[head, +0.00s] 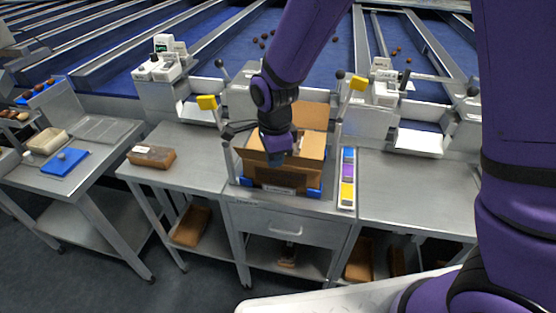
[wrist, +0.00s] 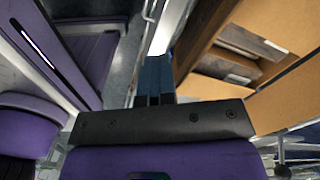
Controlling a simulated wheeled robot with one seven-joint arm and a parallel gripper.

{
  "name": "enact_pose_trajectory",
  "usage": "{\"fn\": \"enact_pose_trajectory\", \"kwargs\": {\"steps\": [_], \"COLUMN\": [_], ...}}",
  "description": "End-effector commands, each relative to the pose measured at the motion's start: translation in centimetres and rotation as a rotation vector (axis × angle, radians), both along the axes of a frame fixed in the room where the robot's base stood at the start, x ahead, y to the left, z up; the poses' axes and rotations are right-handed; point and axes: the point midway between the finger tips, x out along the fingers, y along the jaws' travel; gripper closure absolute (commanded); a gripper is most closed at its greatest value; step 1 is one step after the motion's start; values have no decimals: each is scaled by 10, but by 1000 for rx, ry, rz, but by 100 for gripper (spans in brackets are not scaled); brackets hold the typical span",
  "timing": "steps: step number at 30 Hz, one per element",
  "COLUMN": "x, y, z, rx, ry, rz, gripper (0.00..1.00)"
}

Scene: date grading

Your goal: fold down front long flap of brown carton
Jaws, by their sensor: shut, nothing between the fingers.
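The brown carton (head: 262,174) stands on the middle steel bench between blue corner pieces. Its back flap (head: 312,116) stands up behind the opening. A tan front panel lies along the near side, partly behind my gripper; its exact angle I cannot tell. My gripper (head: 276,160) is over the carton's front left part, pointing down, its fingers shut and empty. In the wrist view the shut blue fingers (wrist: 153,76) are left of the carton's tan flaps (wrist: 286,98), with part of the carton's inside between them. I cannot tell whether the fingers touch the carton.
A brown block (head: 151,156) is on the left bench area. The bench right of the strip is clear (head: 415,185).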

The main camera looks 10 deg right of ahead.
Motion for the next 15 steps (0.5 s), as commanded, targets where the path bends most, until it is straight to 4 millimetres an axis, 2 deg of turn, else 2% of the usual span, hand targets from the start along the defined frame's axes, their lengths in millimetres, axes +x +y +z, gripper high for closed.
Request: {"fn": "enact_pose_trajectory", "kwargs": {"steps": [15], "x": [29], "y": [-12], "z": [-1], "rx": [-4], "ry": [4], "rz": [-3], "gripper": [100]}}
